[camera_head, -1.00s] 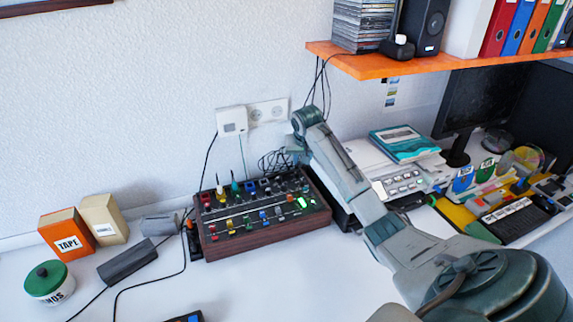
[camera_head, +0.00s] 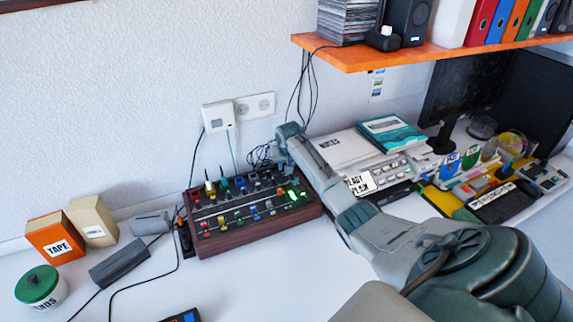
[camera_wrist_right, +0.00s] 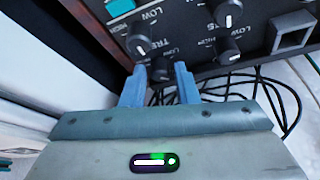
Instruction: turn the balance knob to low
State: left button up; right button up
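The mixer (camera_head: 232,238) is a dark console with wooden sides and several coloured knobs, standing on the desk. My right arm reaches from the lower right to its back right corner, hiding the knobs there in the head view. In the right wrist view my right gripper (camera_wrist_right: 160,76) is open. Its two blue-grey fingers are apart, with a small dark knob (camera_wrist_right: 161,68) between the tips. I cannot tell whether they touch it. Its label is hidden, so I cannot confirm it is the balance knob. Another knob (camera_wrist_right: 138,46) beside the fingers is near lettering reading "TRE" and "LOW".
Black cables (camera_wrist_right: 265,95) lie beside the mixer. An orange shelf (camera_head: 400,54) overhangs the back right. A tape box (camera_head: 56,240) and a green-lidded jar (camera_head: 40,290) stand at left. The front desk is mostly clear.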

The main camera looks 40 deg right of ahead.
grip_shut()
pick_arm(q)
jog(key=shift+s, duration=0.55)
jog(key=shift+r, duration=0.2)
pick_arm(e)
jog(key=shift+r+n+y+p, duration=0.1)
jog(key=shift+n+y+p, duration=0.2)
jog(key=shift+n+p, duration=0.35)
jog(key=shift+d+n, duration=0.1)
jog(key=shift+n, duration=0.65)
jog(key=shift+n+t+y+p, duration=0.3)
jog(key=shift+n+y+p, duration=0.1)
jog(key=shift+n+y, duration=0.15)
pick_arm(q)
jog(key=shift+s+r, duration=0.1)
jog(key=shift+r, duration=0.7)
pick_arm(e)
jog(key=shift+d+n+y, duration=0.15)
jog(key=shift+n+y, duration=0.1)
jog(key=shift+n, duration=0.7)
